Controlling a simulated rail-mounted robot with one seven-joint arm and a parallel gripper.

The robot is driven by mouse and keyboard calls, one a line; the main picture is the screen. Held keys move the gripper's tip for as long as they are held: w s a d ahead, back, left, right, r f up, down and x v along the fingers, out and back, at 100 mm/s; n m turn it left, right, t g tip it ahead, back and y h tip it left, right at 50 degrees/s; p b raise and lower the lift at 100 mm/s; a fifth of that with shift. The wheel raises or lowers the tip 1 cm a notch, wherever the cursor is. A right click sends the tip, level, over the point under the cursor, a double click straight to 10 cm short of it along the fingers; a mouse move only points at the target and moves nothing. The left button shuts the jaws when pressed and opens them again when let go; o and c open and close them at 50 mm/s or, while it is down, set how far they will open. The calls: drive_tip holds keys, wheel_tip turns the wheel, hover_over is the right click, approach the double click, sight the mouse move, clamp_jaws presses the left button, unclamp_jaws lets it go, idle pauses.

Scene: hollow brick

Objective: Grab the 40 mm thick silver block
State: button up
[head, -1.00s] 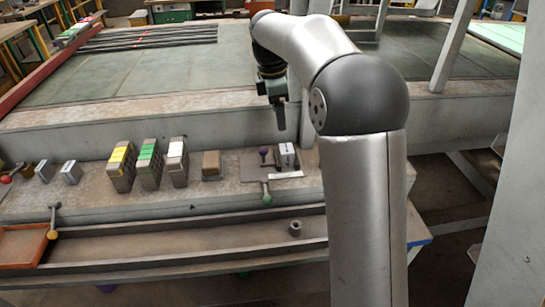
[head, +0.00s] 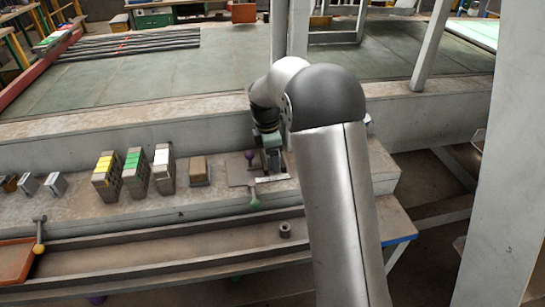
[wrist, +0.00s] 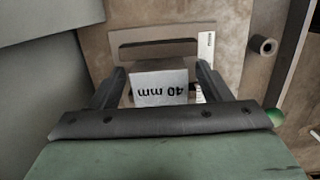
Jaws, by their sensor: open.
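The silver block (wrist: 160,88) shows in the wrist view with a white face marked "40 mm", printed upside down in that view. It stands between the two fingers of my gripper (wrist: 160,76), which are open with a finger on each side and a visible gap at both sides. In the head view my gripper (head: 271,158) is low over the plate at the right part of the bench. It and my arm hide most of the block there.
A grey plate (head: 239,174) lies under the block, with a purple-knobbed pin (head: 249,155) and a green-knobbed handle (head: 254,200) close by. A brown block (head: 200,171) and the white-topped (head: 163,165), green-topped (head: 135,170) and yellow-topped (head: 106,175) bricks stand left. A hollow cylinder (head: 285,230) sits in front.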

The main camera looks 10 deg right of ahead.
drive_tip(key=shift+f, duration=0.4)
drive_tip(key=c, duration=1.4)
drive_tip(key=shift+o, duration=0.2)
drive_tip(key=shift+r, duration=0.15)
